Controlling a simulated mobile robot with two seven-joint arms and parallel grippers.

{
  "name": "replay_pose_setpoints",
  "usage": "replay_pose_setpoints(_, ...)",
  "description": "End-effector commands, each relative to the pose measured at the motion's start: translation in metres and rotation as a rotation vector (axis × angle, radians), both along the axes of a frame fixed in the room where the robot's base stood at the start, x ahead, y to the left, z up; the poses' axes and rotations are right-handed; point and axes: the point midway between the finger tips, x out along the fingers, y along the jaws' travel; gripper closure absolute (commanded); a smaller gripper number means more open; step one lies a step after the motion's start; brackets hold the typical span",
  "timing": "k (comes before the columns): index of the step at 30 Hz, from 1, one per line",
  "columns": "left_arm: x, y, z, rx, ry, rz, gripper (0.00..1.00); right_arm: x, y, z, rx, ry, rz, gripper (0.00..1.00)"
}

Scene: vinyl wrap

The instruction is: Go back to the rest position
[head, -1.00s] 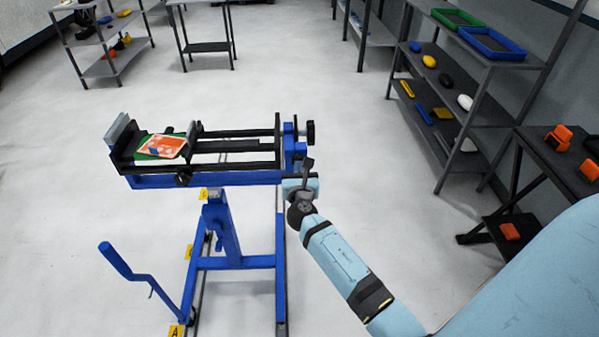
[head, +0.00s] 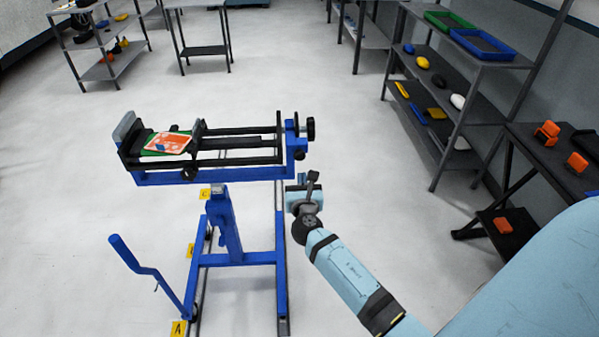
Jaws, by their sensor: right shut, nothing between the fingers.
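My right gripper (head: 312,180) is at the end of my light blue right arm, just right of and below the right end of the blue stand (head: 236,230). The gripper is shut with nothing visible in it, and it is apart from the stand. On the stand's black clamp frame (head: 240,143) lies a red and white sheet (head: 168,142) over a green piece, near the left end. My left gripper is not in the head view.
A shelf (head: 447,98) with blue and green trays and small items stands at the right. A dark table (head: 540,165) with orange objects is at the far right. Grey racks (head: 110,68) stand at the back left. The floor between stand and shelf is clear.

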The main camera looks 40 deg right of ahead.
Motion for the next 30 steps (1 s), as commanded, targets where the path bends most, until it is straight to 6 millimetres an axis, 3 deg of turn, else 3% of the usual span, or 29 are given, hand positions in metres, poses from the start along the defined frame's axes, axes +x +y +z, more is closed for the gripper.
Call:
replay_pose_setpoints(3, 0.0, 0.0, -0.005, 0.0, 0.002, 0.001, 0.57, -0.024, 0.014, -0.002, 0.001, 0.001, 0.0, 1.0)
replay_pose_setpoints(9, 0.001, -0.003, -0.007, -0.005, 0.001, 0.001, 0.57, -0.049, 0.03, -0.001, -0.001, 0.001, 0.0, 1.0)
replay_pose_setpoints(21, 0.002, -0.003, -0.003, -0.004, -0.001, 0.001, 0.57, -0.061, 0.037, -0.002, 0.045, -0.007, 0.008, 1.0)
replay_pose_setpoints(23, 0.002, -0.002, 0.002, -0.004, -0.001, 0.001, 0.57, -0.067, 0.04, -0.006, 0.142, -0.023, 0.024, 1.0)
replay_pose_setpoints(26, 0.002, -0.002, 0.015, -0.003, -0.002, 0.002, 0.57, -0.087, 0.054, -0.02, 0.457, -0.068, 0.06, 1.0)
replay_pose_setpoints(30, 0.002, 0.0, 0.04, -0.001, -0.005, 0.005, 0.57, -0.133, 0.088, -0.042, 1.139, -0.149, 0.036, 1.0)
